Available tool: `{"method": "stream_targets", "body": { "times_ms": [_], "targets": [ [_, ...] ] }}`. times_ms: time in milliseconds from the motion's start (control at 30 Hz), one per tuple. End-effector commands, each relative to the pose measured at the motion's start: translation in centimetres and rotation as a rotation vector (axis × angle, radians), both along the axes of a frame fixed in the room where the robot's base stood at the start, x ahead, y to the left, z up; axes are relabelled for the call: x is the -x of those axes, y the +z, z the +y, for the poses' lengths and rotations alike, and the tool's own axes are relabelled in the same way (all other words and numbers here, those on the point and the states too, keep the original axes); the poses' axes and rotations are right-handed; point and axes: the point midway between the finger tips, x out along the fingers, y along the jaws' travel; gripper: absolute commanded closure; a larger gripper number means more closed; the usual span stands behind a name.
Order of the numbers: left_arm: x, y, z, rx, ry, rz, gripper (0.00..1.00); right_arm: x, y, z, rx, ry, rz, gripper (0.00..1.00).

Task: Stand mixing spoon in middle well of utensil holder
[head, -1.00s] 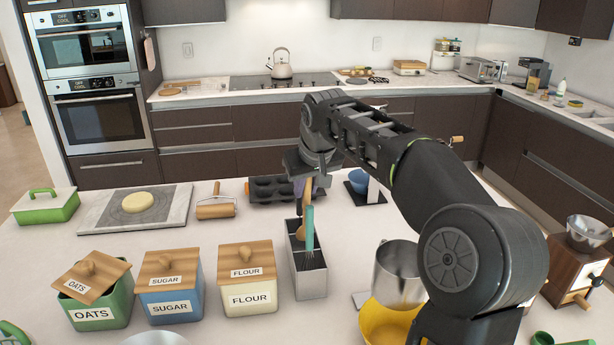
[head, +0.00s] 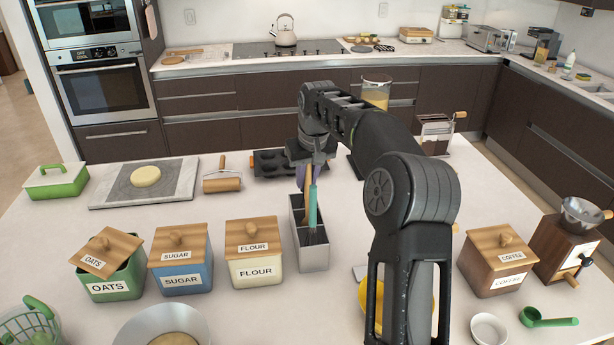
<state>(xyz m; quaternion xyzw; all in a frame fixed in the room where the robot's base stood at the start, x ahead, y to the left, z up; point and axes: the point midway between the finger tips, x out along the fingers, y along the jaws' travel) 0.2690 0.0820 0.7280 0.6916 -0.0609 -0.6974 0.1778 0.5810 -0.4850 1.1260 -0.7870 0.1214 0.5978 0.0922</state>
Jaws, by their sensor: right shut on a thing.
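The utensil holder (head: 314,258) is a narrow grey metal box with wells in a row, standing on the island in the middle of the head view. A whisk with a teal handle (head: 313,208) stands in its near part. My right gripper (head: 312,160) is above the holder's far part, pointing down, shut on the wooden mixing spoon (head: 307,181). The spoon is roughly upright, just behind the whisk. Its lower end is hidden by the whisk and holder, so I cannot tell which well it is over or in. My left gripper is out of view.
Flour (head: 254,270), sugar (head: 181,277) and oats (head: 114,282) canisters stand left of the holder. A dark muffin tin (head: 270,163) lies behind it. A yellow bowl is partly hidden by my right arm. A coffee canister (head: 497,268) and grinder stand at the right.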

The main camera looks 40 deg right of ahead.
Motion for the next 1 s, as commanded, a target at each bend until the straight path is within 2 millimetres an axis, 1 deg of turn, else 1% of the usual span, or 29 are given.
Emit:
{"method": "stream_targets", "body": {
  "times_ms": [67,100,367,1000],
  "targets": [
    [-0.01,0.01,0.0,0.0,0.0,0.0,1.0,0.01,0.03,0.0,0.0,0.0,-0.001,1.0],
    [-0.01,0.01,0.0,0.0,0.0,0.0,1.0,0.0,0.04,0.0,0.0,0.0,-0.001,0.77],
    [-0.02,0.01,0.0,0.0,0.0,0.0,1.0,0.01,0.05,0.0,0.0,0.0,-0.001,0.55],
    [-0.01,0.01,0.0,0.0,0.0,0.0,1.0,0.01,0.05,0.0,0.0,0.0,-0.001,0.54]
  ]
}}
